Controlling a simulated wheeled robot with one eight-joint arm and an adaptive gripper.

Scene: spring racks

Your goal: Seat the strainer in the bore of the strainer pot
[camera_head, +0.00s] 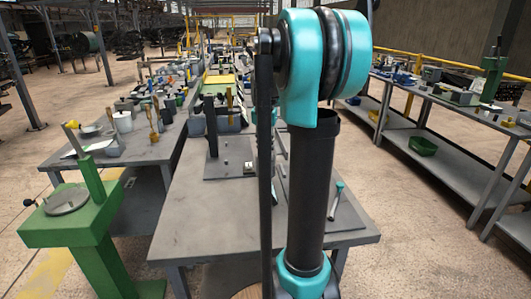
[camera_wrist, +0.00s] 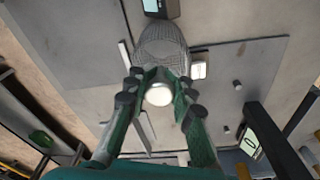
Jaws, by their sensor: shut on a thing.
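In the wrist view my gripper (camera_wrist: 158,92) is shut on the strainer (camera_wrist: 163,42), a grey wire-mesh basket that extends beyond the fingertips. A round pale disc or knob (camera_wrist: 158,95) shows between the fingers. The strainer is over a grey plate on the bench, and its height above it is hard to judge. I cannot make out the strainer pot or its bore for certain; it may be hidden behind the strainer or gripper. In the head view my arm hides the gripper and the strainer.
The grey plate (camera_wrist: 262,60) bears a small white block (camera_wrist: 199,70), small cylinders and a dark post (camera_wrist: 264,120). A green press stand (camera_head: 75,225) is left. The bench front (camera_head: 215,235) is clear.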

